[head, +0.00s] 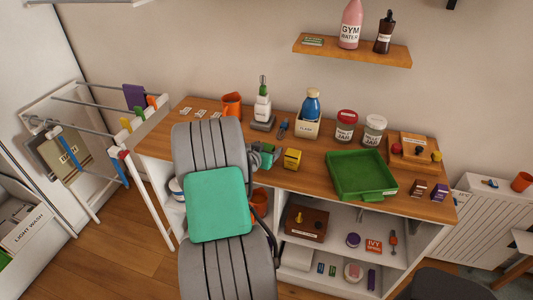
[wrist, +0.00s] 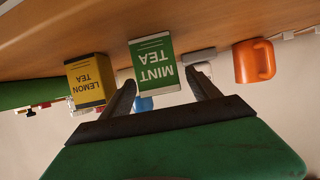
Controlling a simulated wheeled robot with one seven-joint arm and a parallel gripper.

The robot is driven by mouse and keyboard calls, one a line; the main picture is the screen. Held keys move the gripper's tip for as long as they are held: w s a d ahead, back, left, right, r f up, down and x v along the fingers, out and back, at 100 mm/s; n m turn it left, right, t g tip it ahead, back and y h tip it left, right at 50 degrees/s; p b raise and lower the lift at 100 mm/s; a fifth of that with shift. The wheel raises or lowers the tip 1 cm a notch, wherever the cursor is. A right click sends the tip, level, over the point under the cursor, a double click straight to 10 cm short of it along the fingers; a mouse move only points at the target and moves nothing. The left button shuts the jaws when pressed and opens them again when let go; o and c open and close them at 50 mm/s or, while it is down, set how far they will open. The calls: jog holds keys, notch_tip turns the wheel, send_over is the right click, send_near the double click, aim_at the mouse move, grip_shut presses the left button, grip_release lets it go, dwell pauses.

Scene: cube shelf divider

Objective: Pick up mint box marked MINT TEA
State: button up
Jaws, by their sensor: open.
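The mint box (wrist: 154,64) is green with a white label reading MINT TEA, upside down in the wrist view. It stands on the wooden counter, ahead of my gripper (wrist: 163,84). My gripper is open, with one finger toward each side of the box in that view. The box does not appear clamped; whether the fingers reach alongside it I cannot tell. In the head view my gripper (head: 262,157) is over the counter, left of the yellow lemon tea box (head: 292,159), and the mint box is mostly hidden there by my arm.
The lemon tea box (wrist: 87,80) is close on the left in the wrist view; an orange mug (wrist: 254,61) is to the right. A green tray (head: 361,175), jars and a bottle stand on the counter (head: 322,152). Shelves with small items lie below.

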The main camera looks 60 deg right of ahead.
jog(key=c, duration=1.4)
jog(key=shift+c, duration=0.2)
jog(key=shift+r, duration=0.1)
